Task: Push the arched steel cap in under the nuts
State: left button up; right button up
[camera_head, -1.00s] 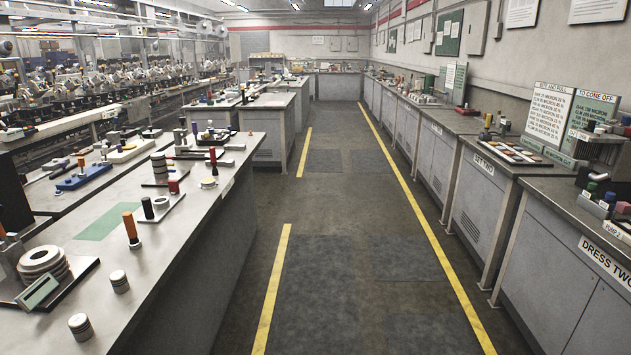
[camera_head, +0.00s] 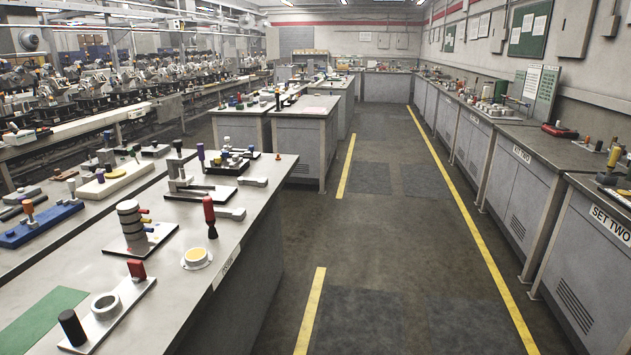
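I cannot pick out the arched steel cap or the nuts for certain at this size. Several small fixtures stand on the long left bench (camera_head: 190,285). One is a dark plate with a stack of light and dark rings (camera_head: 131,225). In front of it is a steel plate with a pale ring (camera_head: 106,306), a black peg (camera_head: 72,327) and a red block (camera_head: 136,269). Farther back is a fixture with a purple-topped post (camera_head: 201,155). Neither of my grippers is in view.
A clear floor aisle (camera_head: 385,290) with yellow lines runs between the left bench and the right-hand cabinets marked SET TWO (camera_head: 610,222). A red-handled tool (camera_head: 210,215) and a yellow-topped round pot (camera_head: 196,257) stand near the left bench's edge. A second bench (camera_head: 310,130) stands beyond.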

aim_at(235, 160)
jog(key=i+l+u, duration=0.1)
jog(key=i+u, duration=0.15)
jog(key=i, duration=0.2)
jog(key=i+l+u, duration=0.15)
jog(key=i+u, duration=0.15)
jog(key=i, duration=0.15)
jog(key=i+l+u, duration=0.25)
jog(key=i, duration=0.2)
jog(key=u, duration=0.45)
